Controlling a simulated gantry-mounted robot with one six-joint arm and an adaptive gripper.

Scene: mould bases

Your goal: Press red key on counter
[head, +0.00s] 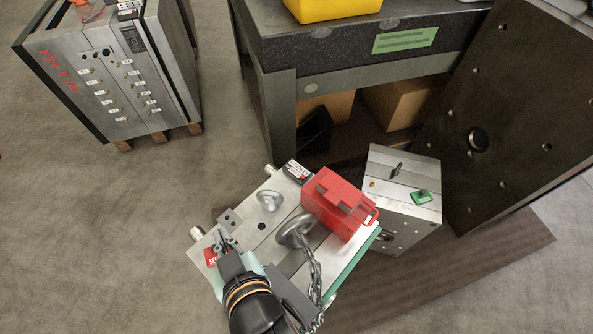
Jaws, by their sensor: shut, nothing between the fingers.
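A small black counter (297,171) with a pale display sits at the upper edge of a grey steel mould base (262,228), beside a red box-shaped part. Its red key is too small to make out. My gripper (229,240) is over the left part of the same mould base, below and left of the counter and clearly apart from it. Its fingers are closed and empty. My wrist hides the lower left corner of the mould base.
The red box (340,203), a lifting eye (296,230) with a chain (314,270) and a second eye (269,200) stand up from the mould base. A smaller block (400,185) is at right. A granite table (350,50) stands behind. Open floor (90,230) lies left.

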